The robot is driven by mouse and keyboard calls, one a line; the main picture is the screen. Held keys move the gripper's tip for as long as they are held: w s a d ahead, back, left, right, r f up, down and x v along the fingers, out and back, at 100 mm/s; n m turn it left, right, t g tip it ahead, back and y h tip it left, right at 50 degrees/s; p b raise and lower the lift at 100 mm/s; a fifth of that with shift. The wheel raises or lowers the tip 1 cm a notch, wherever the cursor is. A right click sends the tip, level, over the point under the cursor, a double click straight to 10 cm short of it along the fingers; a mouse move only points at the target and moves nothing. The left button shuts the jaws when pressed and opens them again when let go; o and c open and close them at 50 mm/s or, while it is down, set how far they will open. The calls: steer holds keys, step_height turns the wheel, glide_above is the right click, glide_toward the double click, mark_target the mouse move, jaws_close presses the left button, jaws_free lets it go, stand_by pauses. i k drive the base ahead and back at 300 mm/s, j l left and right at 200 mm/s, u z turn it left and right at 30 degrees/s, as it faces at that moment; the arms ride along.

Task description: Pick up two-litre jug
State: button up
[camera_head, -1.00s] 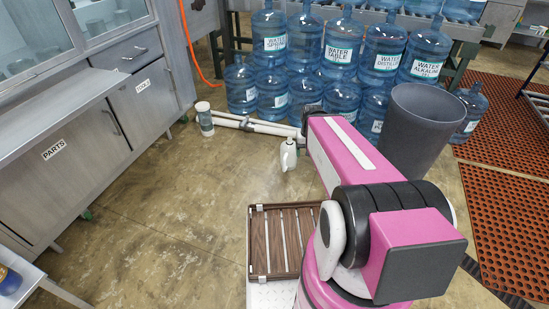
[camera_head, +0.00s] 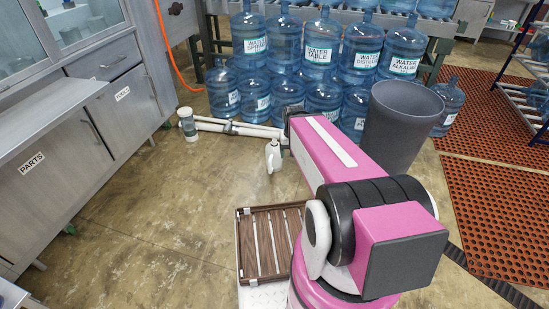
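My pink arm reaches forward from the lower right.
Stacked blue water bottles (camera_head: 285,95) fill the back. A dark bin (camera_head: 396,128) stands right of my arm. Grey cabinets (camera_head: 60,140) line the left. A brown slatted tray (camera_head: 241,242) is in front. Open floor lies left of centre.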

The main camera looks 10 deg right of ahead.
mark_target(273, 160)
steer(key=j, duration=0.45)
steer(key=j+z, duration=0.3)
steer(key=j, duration=0.5)
steer(key=j+z, duration=0.3)
steer(key=j, duration=0.5)
steer(key=z, duration=0.75)
steer(key=i+j, duration=0.05)
